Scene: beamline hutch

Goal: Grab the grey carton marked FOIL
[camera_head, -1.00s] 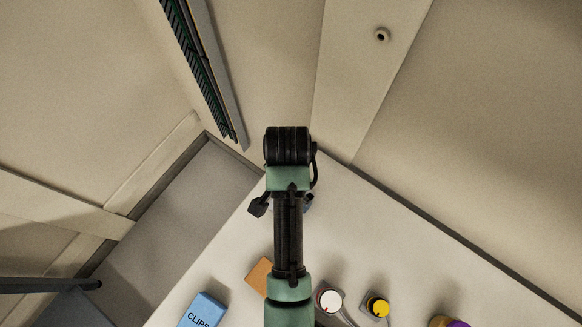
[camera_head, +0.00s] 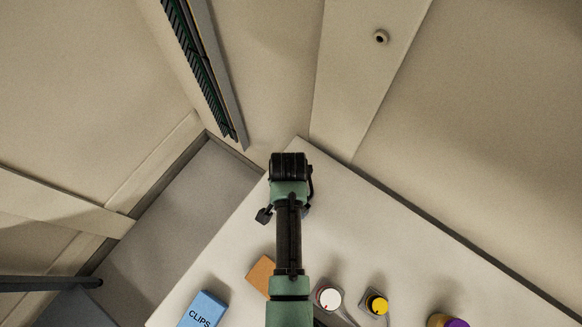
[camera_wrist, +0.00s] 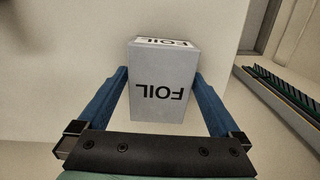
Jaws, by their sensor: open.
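The grey carton marked FOIL (camera_wrist: 162,75) stands in the middle of the wrist view, its lettering upside down there. My gripper (camera_wrist: 160,80) is open, with one blue finger on each side of the carton. The fingers reach alongside the carton; I cannot tell whether either touches it. In the head view my arm hides the carton, and the gripper's fingers cannot be made out there.
On the white table (camera_head: 340,200) are a blue CLIPS box (camera_head: 203,310), an orange block (camera_head: 262,274), a white-topped round item (camera_head: 328,295), a yellow-topped item (camera_head: 376,304) and a purple-and-tan item (camera_head: 450,321). Walls close in behind the table corner.

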